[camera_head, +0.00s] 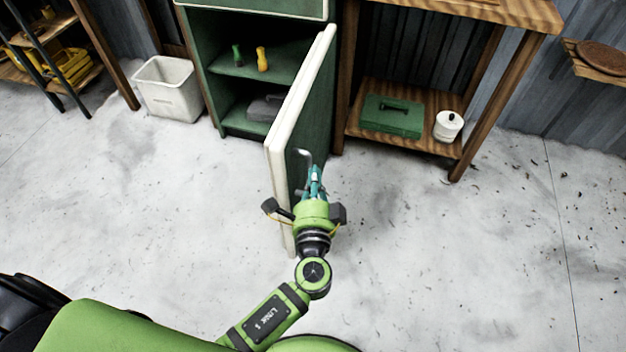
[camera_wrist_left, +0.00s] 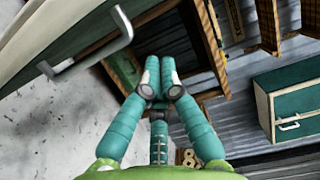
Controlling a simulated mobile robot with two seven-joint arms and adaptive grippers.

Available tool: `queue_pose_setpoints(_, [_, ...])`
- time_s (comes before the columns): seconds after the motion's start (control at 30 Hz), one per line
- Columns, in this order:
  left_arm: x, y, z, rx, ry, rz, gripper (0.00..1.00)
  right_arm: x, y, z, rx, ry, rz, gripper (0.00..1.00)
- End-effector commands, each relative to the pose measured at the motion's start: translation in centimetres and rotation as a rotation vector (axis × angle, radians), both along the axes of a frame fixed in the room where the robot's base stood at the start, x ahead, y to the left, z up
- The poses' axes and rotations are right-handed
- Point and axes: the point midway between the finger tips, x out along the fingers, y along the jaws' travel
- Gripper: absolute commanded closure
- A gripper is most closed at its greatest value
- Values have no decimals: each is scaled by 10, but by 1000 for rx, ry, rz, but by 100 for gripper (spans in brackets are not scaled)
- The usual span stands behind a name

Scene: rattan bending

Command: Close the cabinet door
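The green cabinet (camera_head: 222,95) stands at the back with its door (camera_head: 290,130) swung wide open toward me. The door shows its cream edge, and its green face is on the right. A metal handle (camera_head: 306,156) is on that face; it also shows at upper left in the left wrist view (camera_wrist_left: 100,52). My left gripper (camera_head: 315,172) is on the right side of the door, close to the handle. In the left wrist view its fingers (camera_wrist_left: 160,75) meet at the tips with nothing between them, and the handle is outside them. My right gripper is not in view.
Inside the cabinet are small green and yellow items (camera_head: 262,59) and a grey case (camera_head: 266,107). A wooden workbench (camera_head: 490,95) right of the door holds a green toolbox (camera_head: 392,115) and a white canister (camera_head: 448,125). A white bin (camera_head: 168,90) stands left. The floor left of the door is clear.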

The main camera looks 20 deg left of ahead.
Motion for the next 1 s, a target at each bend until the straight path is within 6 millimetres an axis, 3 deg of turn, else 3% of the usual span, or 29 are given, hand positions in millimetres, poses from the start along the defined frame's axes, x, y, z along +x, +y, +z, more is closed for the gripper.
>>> queue_pose_setpoints(0.27, [59,15,2,-1,0,2,100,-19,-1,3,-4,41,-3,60])
queue_pose_setpoints(0.5, [55,48,1,0,1,0,100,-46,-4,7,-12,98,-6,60])
queue_pose_setpoints(0.63, [54,53,0,-2,1,-1,100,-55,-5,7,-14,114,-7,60])
queue_pose_setpoints(1.0, [54,54,0,-2,1,-1,100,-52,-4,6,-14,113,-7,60])
